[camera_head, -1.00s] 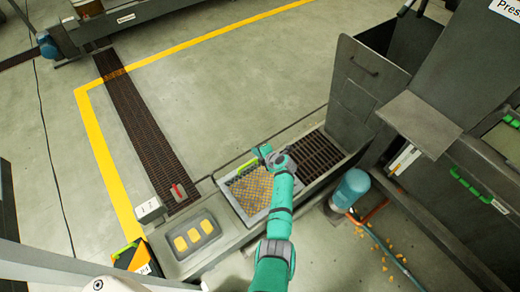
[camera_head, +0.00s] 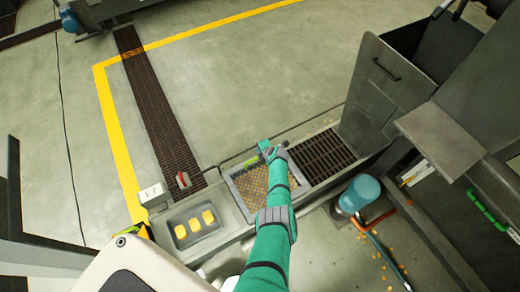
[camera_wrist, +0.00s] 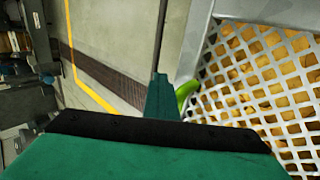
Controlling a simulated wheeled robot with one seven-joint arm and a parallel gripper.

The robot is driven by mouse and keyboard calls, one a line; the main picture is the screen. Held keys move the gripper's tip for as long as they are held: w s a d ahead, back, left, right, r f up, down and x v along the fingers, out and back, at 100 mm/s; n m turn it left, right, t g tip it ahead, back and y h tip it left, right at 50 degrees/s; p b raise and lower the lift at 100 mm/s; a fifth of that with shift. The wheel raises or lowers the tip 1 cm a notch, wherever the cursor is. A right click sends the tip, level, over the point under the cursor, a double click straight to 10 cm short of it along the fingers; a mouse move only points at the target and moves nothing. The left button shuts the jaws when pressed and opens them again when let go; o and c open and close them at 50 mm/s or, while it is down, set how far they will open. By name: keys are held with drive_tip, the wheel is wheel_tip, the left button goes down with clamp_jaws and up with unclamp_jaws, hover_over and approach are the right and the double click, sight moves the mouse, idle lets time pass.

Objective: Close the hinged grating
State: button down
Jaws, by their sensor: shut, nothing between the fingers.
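The hinged grating (camera_head: 248,190) is a pale lattice with yellow-orange pieces showing through its holes. It is at the trough left of my forearm, which covers its right part in the head view. In the wrist view, the lattice (camera_wrist: 262,85) fills the right side, with a grey frame edge and a bright green handle (camera_wrist: 187,92). My gripper (camera_head: 268,150) is at the grating's far edge, shut and empty. In the wrist view, its closed fingers (camera_wrist: 160,95) are just left of the green handle; I cannot tell whether they touch. The grating's exact tilt is unclear.
A dark slatted grate (camera_head: 322,157) lies right of the grating. A tray with yellow pieces (camera_head: 194,224) is at left. A grey cabinet (camera_head: 388,90) and a blue motor (camera_head: 360,192) stand to the right. Open floor (camera_head: 235,85) lies beyond the trough.

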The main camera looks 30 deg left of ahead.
drive_tip(key=shift+s+d+f, duration=0.45)
drive_tip(key=shift+f, duration=0.2)
drive_tip(key=shift+d, duration=0.1)
drive_tip(key=shift+w+r, duration=0.15)
drive_tip(key=shift+r, duration=0.4)
wheel_tip(320, 180, up, 14)
drive_tip(key=a, duration=0.1)
drive_tip(key=shift+w, duration=0.25)
drive_tip(key=shift+r, duration=0.1)
